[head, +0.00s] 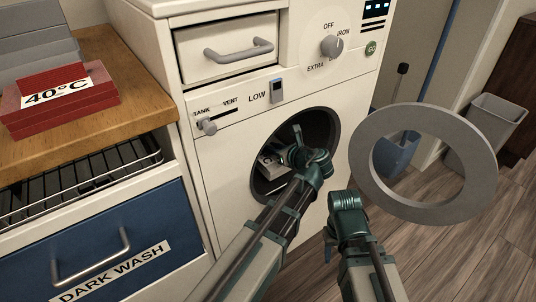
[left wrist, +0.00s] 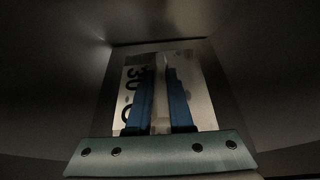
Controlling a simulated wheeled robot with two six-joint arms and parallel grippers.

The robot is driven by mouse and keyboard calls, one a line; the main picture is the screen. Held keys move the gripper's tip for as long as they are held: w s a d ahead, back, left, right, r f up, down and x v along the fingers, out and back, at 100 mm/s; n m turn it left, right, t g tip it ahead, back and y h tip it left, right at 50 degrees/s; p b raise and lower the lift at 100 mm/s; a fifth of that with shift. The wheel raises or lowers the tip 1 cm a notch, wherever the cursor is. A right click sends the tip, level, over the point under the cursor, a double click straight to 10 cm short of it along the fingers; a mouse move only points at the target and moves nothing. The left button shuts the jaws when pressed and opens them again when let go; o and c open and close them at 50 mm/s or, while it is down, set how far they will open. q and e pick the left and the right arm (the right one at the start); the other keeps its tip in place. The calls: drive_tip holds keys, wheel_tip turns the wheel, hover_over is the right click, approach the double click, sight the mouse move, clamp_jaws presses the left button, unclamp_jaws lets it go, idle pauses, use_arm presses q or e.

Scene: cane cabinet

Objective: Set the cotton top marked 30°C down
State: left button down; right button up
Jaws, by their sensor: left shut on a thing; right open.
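The cotton top marked 30°C (left wrist: 132,78) is a pale flat piece with dark print, partly hidden by the fingers in the left wrist view. In the head view, it is a pale patch (head: 268,163) inside the machine's round opening (head: 306,120). My left gripper (left wrist: 160,80) is shut on it, with a blue finger on either side of its middle. My left arm reaches through the opening. Whether the top touches the drum floor, I cannot tell. My right gripper (head: 329,243) is outside, low in front of the machine, open, its fingers mostly hidden by its wrist.
The round grey door ring (head: 478,185) stands open to the right. A grey bin (head: 490,125) stands at the far right.

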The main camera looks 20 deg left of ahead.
sight(272, 156)
use_arm(q)
drive_tip(key=shift+f+b, duration=1.6)
drive_tip(key=shift+f, duration=0.1)
drive_tip(key=shift+f, duration=0.25)
drive_tip(key=c, duration=0.8)
unclamp_jaws()
drive_tip(key=shift+r, duration=0.1)
drive_tip(key=shift+r, duration=0.15)
